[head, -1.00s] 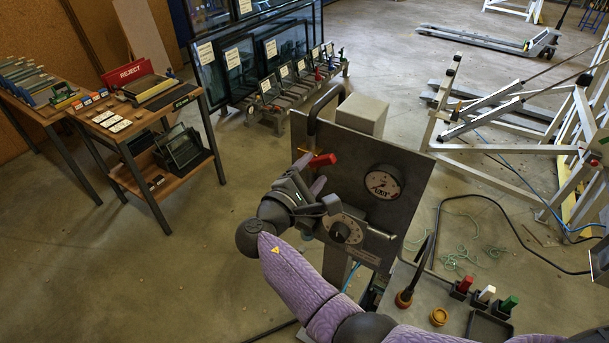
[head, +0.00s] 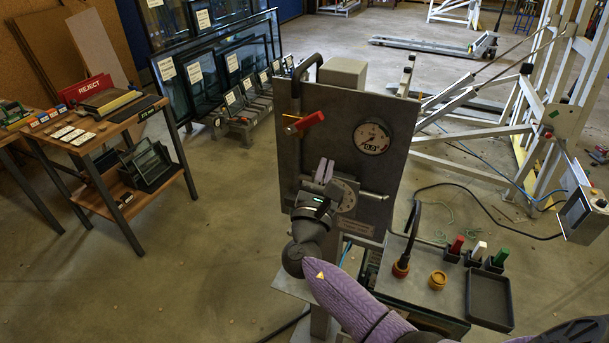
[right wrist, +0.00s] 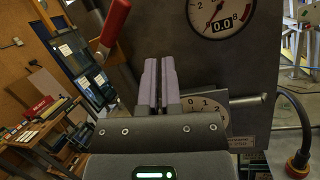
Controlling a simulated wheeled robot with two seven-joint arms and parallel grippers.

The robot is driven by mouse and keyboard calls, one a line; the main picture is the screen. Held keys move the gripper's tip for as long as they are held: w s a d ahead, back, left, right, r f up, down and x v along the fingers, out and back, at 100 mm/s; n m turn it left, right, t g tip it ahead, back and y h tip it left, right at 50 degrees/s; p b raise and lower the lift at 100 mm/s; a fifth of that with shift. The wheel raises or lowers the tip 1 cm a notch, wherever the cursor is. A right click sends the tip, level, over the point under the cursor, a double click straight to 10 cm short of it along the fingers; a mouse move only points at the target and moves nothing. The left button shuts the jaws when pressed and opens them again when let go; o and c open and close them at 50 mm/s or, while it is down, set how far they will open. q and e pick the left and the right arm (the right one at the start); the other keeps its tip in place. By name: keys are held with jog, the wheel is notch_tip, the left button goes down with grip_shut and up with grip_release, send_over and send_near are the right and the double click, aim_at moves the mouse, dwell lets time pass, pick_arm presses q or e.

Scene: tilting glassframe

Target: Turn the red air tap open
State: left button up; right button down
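The red air tap handle (head: 305,123) sits at the upper left of the grey upright panel (head: 340,105), slanting up to the right from its brass end. It also shows at the upper left of the right wrist view (right wrist: 115,22). The round pressure gauge (head: 371,137) to its right reads about 0.0. My right gripper (head: 325,170) is below the tap, in front of the dial plate, apart from the handle. Its fingers (right wrist: 158,85) are together with only a thin slit between them and nothing held. My left gripper is not in view.
A dial (head: 346,193) and a horizontal bar are low on the panel. A bench (head: 420,280) with red, white and green pegs and an empty black tray (head: 489,298) stands at the lower right. A black pipe (head: 296,75) runs over the panel's left edge.

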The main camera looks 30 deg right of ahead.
aim_at(317, 139)
jog(key=s+f+n+t+y+b, duration=0.3)
jog(key=f+n+t+y+b, duration=0.4)
jog(key=n, duration=1)
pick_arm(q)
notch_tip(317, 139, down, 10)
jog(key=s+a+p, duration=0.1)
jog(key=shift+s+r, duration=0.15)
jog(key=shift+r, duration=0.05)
pick_arm(e)
jog(key=shift+t+h, duration=0.3)
jog(key=shift+h, duration=0.1)
jog(key=shift+s+a+r+x, duration=0.15)
jog(key=shift+a+r+x, duration=0.2)
jog(key=shift+x, duration=1.8)
jog(key=shift+s+a+r+x, duration=0.1)
jog(key=shift+a+r+x, duration=0.25)
jog(key=shift+x, duration=1.85)
jog(key=shift+s+a+r+x, duration=0.15)
jog(key=shift+a+r+x, duration=0.25)
jog(key=shift+x, duration=1.75)
